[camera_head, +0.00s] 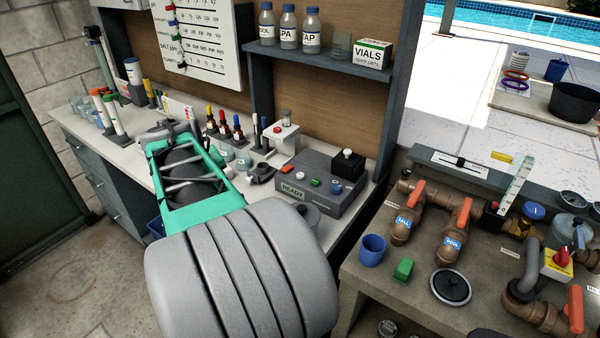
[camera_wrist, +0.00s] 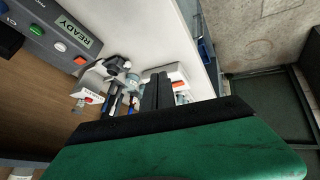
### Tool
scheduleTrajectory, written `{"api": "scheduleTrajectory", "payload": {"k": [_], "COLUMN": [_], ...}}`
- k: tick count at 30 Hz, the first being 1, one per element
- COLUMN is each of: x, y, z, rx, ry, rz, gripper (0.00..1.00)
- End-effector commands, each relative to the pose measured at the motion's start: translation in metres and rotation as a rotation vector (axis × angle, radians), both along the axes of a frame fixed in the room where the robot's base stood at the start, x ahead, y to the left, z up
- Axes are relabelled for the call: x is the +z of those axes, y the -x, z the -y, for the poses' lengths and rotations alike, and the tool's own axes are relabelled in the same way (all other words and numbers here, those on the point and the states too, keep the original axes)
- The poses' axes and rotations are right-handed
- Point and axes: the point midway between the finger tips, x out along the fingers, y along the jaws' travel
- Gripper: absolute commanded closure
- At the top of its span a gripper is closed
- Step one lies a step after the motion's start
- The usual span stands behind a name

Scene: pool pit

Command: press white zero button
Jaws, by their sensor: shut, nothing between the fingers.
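The white button (camera_head: 300,175) is on the sloped front of a grey meter box (camera_head: 345,208) with a READY display, between a red-orange button (camera_head: 287,169) and a green button (camera_head: 315,182). In the wrist view the white button (camera_wrist: 61,46) shows at the upper left, above the red-orange button (camera_wrist: 80,60). My gripper (camera_wrist: 157,78) is shut and empty, its dark fingers together over the bench. It is well apart from the white button, to the right of it in the wrist view. In the head view my arm largely hides the fingers.
The bench top (camera_head: 225,180) holds dropper bottles (camera_head: 224,122), small cups and a white stand (camera_head: 284,132) near the meter. A shelf (camera_head: 320,60) with bottles hangs above. A pipe counter (camera_head: 400,280) stands to the right.

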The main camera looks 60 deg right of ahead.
Motion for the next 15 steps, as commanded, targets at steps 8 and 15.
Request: {"api": "scheduleTrajectory", "payload": {"k": [8, 15], "x": [0.020, 0.026], "y": [0.081, 0.133], "z": [0.173, 0.234], "rx": [-0.256, -0.355], "ry": [0.177, 0.250], "rz": [-0.054, -0.098], "gripper": [1.00, 1.00]}}
